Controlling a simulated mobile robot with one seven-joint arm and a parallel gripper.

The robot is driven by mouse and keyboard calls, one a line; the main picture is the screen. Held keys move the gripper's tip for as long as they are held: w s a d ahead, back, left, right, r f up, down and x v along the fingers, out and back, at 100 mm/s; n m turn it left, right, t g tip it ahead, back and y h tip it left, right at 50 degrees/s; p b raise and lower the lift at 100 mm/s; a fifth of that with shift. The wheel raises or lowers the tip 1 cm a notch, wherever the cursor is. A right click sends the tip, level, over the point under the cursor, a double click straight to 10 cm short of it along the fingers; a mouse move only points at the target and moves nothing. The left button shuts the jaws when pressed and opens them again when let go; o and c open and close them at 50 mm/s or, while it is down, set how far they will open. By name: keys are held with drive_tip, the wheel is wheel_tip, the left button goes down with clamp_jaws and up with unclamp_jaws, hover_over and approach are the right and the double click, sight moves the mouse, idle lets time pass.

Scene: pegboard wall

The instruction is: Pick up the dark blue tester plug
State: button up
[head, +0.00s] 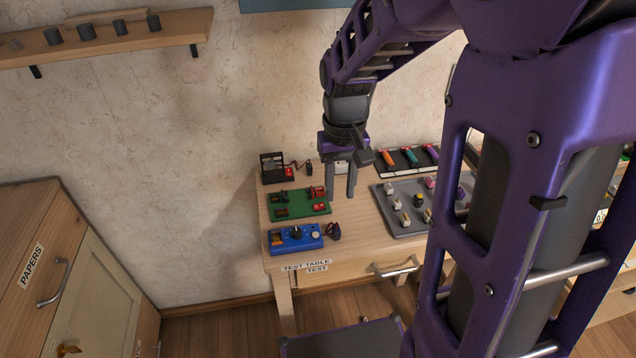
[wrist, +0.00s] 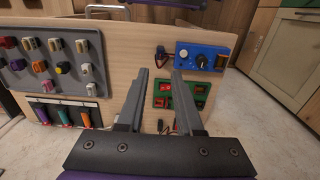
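The dark blue tester plug (head: 334,231) appears as a small dark piece on the table, just right of the blue tester box (head: 296,239). In the wrist view the plug (wrist: 160,56) stands beside the blue box (wrist: 203,57), with a reddish part on it, beyond my fingertips. My gripper (head: 342,194) points down above the table, behind the plug in the head view. Its two fingers are apart with nothing between them, as the wrist view also shows (wrist: 160,78). The plug is not touched.
A green board (head: 299,205) with red and dark parts lies left of my gripper. A grey tray (head: 400,230) with several small parts is on the right. A rack of coloured tools (head: 409,161) and a black stand (head: 272,167) are at the back.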

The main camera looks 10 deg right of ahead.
sight(337, 228)
drive_tip(key=f+b, duration=0.1)
drive_tip(key=f, duration=0.5)
drive_tip(key=f+b, duration=0.1)
drive_tip(key=f, duration=0.5)
drive_tip(key=shift+w, duration=0.2)
drive_tip(key=shift+r, duration=0.1)
clamp_jaws()
